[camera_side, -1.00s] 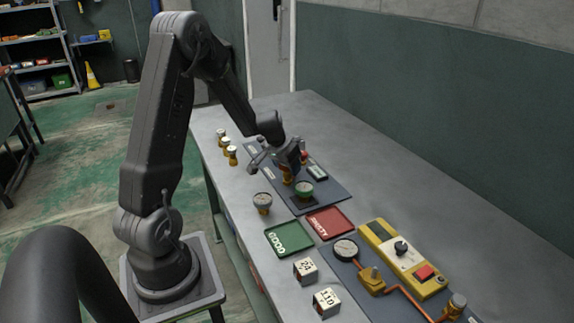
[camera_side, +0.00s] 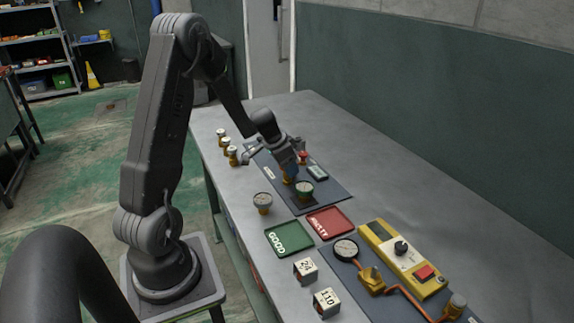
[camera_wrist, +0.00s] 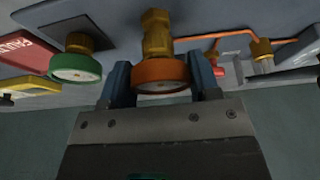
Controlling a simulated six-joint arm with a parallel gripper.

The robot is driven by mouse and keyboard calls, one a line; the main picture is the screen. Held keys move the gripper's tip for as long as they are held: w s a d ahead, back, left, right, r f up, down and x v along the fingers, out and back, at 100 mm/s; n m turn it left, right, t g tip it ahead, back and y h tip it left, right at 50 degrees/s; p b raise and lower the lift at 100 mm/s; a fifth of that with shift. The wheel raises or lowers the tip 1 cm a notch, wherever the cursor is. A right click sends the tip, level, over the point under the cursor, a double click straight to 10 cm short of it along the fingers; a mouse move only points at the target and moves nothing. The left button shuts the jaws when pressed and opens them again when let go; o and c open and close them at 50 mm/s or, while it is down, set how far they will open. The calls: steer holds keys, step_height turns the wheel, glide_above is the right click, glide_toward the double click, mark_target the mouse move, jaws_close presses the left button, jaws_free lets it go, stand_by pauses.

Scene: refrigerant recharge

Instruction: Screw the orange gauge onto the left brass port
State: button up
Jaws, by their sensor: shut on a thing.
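The orange gauge (camera_wrist: 160,72) is between the two blue fingers of my gripper (camera_wrist: 161,80) in the wrist view, one finger on each side. A brass port (camera_wrist: 156,32) is in line with the gauge, and the two appear to touch. I cannot tell how far the thread is engaged. In the side view my gripper (camera_side: 289,171) is low over the dark panel (camera_side: 325,195) and mostly hides the orange gauge. A green gauge (camera_wrist: 76,66) sits on another brass port beside it; it also shows in the side view (camera_side: 304,188).
A grey gauge (camera_side: 262,199) stands on the table. Green (camera_side: 288,239) and red (camera_side: 331,221) trays lie in front of the panel. A red knob (camera_side: 303,157) is just behind my gripper.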

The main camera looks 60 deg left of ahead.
steer(key=shift+s+f+m, duration=0.15)
steer(key=shift+f+m, duration=0.05)
steer(key=shift+m, duration=0.4)
steer(key=o, duration=1.2)
steer(key=shift+r, duration=0.15)
steer(key=shift+o, duration=0.2)
steer(key=shift+r, duration=3.5)
steer(key=shift+d+r, duration=0.25)
steer(key=shift+d, duration=0.05)
steer(key=d+r, duration=0.6)
steer(key=d, duration=0.3)
steer(key=s+d+r, duration=0.3)
steer(key=s+d, duration=0.5)
steer(key=d, duration=0.1)
steer(key=s+d+r+n+t, duration=0.1)
steer(key=s+d+r, duration=0.2)
steer(key=s+d, duration=0.6)
steer(key=shift+d, duration=0.15)
